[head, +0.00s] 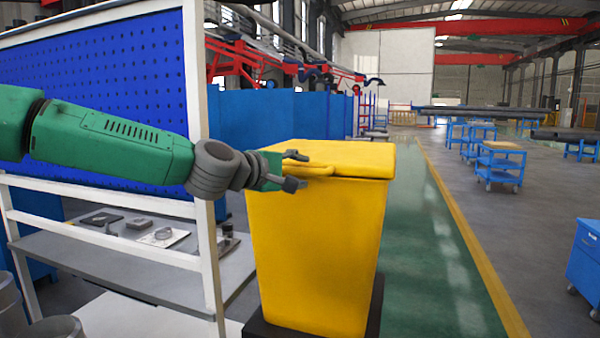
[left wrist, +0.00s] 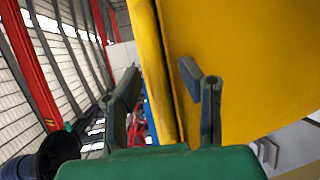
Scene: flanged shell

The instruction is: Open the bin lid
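A yellow bin (head: 318,245) stands upright in the middle of the head view. My left gripper (head: 295,170) reaches in from the left at lid height, beside this edge. In the left wrist view its two fingers (left wrist: 163,88) are spread apart, and a yellow lip (left wrist: 158,75) shows in the gap between them. I cannot tell whether either finger touches the yellow surface. My right gripper is not in view.
A white-framed workbench with a blue pegboard (head: 100,90) stands left of the bin, with small parts on its grey shelf (head: 165,270). The bin rests on a dark base (head: 376,300). Blue carts (head: 500,165) stand far right. The green floor right of the bin is clear.

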